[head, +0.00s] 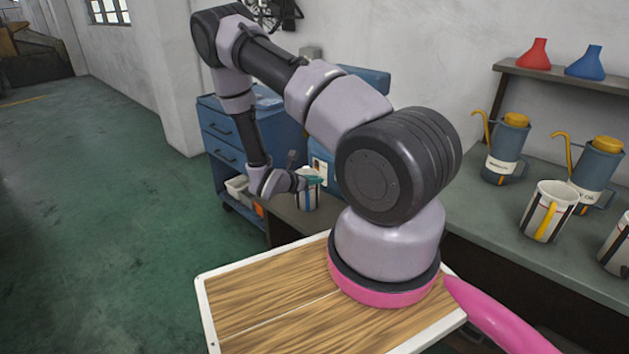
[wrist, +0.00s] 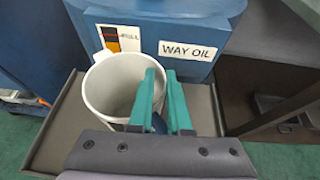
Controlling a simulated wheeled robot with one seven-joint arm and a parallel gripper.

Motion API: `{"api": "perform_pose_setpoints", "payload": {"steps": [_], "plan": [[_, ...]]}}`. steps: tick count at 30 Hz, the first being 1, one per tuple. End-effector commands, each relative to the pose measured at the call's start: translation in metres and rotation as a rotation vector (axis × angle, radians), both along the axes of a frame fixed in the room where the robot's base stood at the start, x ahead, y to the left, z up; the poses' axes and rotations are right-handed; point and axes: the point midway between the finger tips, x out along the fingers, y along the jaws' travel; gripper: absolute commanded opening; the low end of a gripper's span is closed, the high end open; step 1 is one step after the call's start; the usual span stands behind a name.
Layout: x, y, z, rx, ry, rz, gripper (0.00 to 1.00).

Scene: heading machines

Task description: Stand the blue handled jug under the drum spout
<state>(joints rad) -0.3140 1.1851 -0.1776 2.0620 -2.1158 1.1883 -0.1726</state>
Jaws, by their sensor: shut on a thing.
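The jug (head: 309,198) is white with a blue stripe and stands out at the far end of my arm, at the end of the bench. In the wrist view the white jug (wrist: 108,88) shows its open, empty-looking mouth. My gripper (wrist: 162,78) has its teal fingers shut on the blue handle (wrist: 159,124) at the jug's right side. The blue drum (wrist: 150,22), labelled WAY OIL, is right behind the jug; in the head view the drum (head: 322,150) is mostly hidden by my arm. The spout is not visible. I cannot tell whether the jug's base touches the surface below.
A grey tray (wrist: 58,125) lies below the jug. A blue drawer cabinet (head: 222,135) stands left of the bench (head: 470,205). A shelf (head: 560,76) holds red and blue funnels.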

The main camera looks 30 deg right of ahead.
Motion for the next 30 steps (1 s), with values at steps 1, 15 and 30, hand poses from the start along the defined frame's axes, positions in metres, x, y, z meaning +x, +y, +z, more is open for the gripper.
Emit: {"api": "perform_pose_setpoints", "payload": {"steps": [1,15,30], "plan": [[0.000,0.000,0.000,0.000,0.000,0.000,0.00],[0.000,0.000,-0.001,0.000,0.001,0.000,0.48],[-0.024,0.062,0.030,0.001,-0.002,0.005,0.48]]}}
